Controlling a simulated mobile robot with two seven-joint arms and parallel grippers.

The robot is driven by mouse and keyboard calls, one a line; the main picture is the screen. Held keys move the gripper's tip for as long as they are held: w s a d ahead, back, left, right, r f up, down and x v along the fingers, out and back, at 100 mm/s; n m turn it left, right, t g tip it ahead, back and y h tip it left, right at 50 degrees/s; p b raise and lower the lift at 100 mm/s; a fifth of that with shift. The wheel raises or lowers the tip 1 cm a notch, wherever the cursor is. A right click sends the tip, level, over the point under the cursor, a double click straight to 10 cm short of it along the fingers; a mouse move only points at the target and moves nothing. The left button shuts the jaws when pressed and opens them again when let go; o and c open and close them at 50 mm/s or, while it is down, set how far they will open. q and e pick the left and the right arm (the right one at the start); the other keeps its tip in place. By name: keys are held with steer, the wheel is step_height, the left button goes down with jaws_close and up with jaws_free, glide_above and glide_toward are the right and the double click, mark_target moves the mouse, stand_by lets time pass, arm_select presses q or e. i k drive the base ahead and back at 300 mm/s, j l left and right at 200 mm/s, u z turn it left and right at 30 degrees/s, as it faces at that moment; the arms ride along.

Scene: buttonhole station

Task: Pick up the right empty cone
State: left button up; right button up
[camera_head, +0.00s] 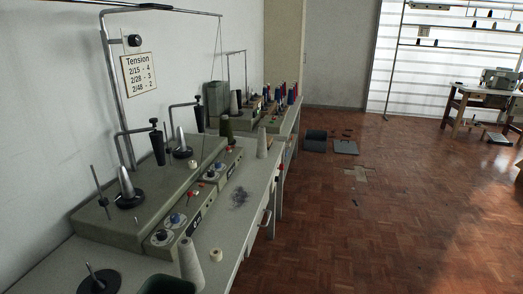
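Two slim grey cones stand upright on black discs on the grey winding machine (95,218) along the left wall. The nearer one (126,184) is at the left, and the farther one (180,139) stands more to the right. Both look bare of thread. A pale cone (190,266) stands at the table's near end, and another pale cone (262,143) stands beyond the machine; I cannot tell whether they carry thread. Neither of my grippers is in view.
Metal guide rods (109,90) rise over the machine. A dark green cone (225,128), a small pale roll (215,254), tangled thread (240,196) and a dark bin (165,286) are near the cones. The parquet floor (370,230) right of the table is mostly clear.

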mark_target(262, 150)
steer(key=i+l, duration=0.25)
steer(key=i, duration=0.15)
steer(key=i+l, duration=0.25)
steer(key=i, duration=0.2)
steer(key=i+l+u, duration=0.1)
steer(key=i+l, duration=0.15)
steer(key=i, duration=0.15)
